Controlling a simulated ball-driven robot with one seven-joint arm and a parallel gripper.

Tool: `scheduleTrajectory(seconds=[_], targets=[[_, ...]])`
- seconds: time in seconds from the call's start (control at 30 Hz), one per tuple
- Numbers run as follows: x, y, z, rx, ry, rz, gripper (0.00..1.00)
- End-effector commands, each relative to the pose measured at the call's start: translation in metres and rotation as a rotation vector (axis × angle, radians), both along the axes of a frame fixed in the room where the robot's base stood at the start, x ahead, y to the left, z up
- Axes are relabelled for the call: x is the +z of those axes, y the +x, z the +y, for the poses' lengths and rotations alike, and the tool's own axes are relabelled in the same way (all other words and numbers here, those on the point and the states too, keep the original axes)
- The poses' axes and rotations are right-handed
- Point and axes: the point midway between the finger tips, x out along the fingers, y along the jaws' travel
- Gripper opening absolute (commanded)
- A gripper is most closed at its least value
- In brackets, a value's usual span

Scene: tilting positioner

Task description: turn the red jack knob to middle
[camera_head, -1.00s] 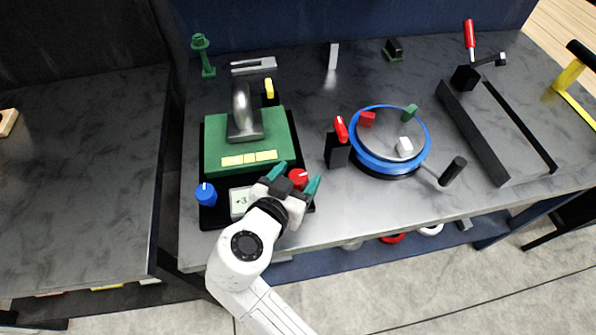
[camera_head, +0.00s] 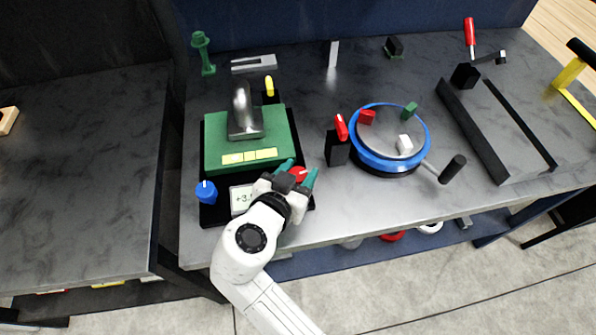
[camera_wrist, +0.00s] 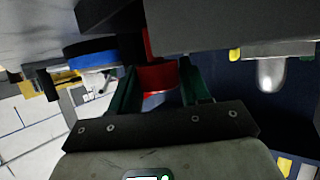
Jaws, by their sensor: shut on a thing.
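The red jack knob (camera_head: 298,173) sits at the front right corner of the tilting positioner's black base (camera_head: 208,214). My gripper (camera_head: 297,177) has its green fingers on either side of the knob and is shut on it. The wrist view shows the red knob (camera_wrist: 157,76) between the two fingers (camera_wrist: 157,88). The green tilting plate (camera_head: 215,150) stands behind with a grey metal piece on it. A small display (camera_head: 240,198) reads about +3; its right edge is hidden by my gripper. The knob's pointer mark cannot be made out now.
A blue knob (camera_head: 206,191) is at the base's front left corner. A black block with a red lever (camera_head: 338,150) and a blue-rimmed turntable (camera_head: 388,171) stand to the right. A yellow-topped lever (camera_head: 269,88) is behind the plate. The table's front edge is close to my arm.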

Motion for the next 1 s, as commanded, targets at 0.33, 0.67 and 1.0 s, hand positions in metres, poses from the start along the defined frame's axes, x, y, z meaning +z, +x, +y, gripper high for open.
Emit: scheduleTrajectory(seconds=[0.33,0.67,1.0], targets=[[-0.0008,-0.0009,-0.0005,0.069,0.002,0.001,0.16],[0.0015,-0.0011,-0.0017,0.315,0.002,0.001,0.16],[0.0061,-0.0006,-0.0013,0.605,0.002,-0.001,0.16]])
